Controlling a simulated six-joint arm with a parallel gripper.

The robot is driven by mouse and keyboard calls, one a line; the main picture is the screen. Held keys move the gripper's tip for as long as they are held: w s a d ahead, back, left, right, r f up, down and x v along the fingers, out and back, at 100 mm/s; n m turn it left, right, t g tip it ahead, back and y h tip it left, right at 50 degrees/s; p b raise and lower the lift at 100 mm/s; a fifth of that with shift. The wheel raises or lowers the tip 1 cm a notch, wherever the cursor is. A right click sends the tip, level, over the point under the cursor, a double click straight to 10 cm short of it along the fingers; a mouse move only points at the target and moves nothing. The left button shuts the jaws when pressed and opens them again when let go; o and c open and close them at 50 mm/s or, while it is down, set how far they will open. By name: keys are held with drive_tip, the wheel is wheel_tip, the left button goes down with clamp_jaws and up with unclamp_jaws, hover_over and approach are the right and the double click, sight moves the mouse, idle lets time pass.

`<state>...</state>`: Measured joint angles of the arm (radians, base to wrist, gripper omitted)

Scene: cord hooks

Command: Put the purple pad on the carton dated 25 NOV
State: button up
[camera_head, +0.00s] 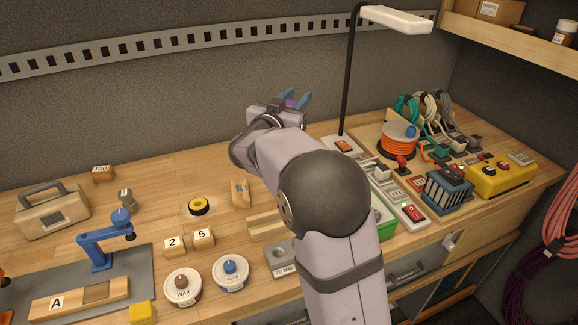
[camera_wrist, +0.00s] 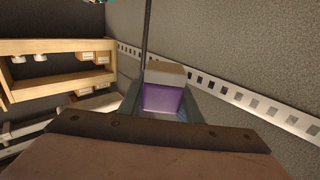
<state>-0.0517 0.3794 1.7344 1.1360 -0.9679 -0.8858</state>
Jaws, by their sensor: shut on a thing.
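My gripper (camera_head: 292,98) is raised in front of the back wall, left of the lamp post. It is shut on the purple pad (camera_wrist: 162,98), which sits between the two fingers in the wrist view. A pale beige block-like part shows at the pad's far end; I cannot tell whether it belongs to the pad. In the head view only a small bit of purple (camera_head: 290,103) shows. A brown carton (camera_head: 499,11) with a pale label stands on the upper right shelf. Its date is too small to read, so I cannot tell which carton is 25 NOV.
The wooden shelf (camera_head: 520,37) is at the upper right; the wrist view shows a two-level shelf (camera_wrist: 60,46) with small cartons (camera_wrist: 86,91). A black lamp post (camera_head: 349,75) stands close right of my gripper. Cable spools (camera_head: 397,143) and switches crowd the bench's right side.

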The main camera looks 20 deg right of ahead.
wheel_tip(320, 180, down, 15)
drive_tip(key=p, duration=0.1)
drive_tip(key=shift+a+p, duration=0.2)
drive_tip(key=shift+p, duration=0.2)
idle(0.6)
drive_tip(key=shift+f, duration=0.15)
drive_tip(key=o, duration=1)
drive_tip(key=b+v, duration=0.1)
drive_tip(key=v, duration=0.3)
drive_tip(key=b+v, duration=0.1)
drive_tip(key=v, duration=0.3)
drive_tip(key=b+v, duration=0.1)
drive_tip(key=v, duration=0.3)
drive_tip(key=shift+r, duration=0.25)
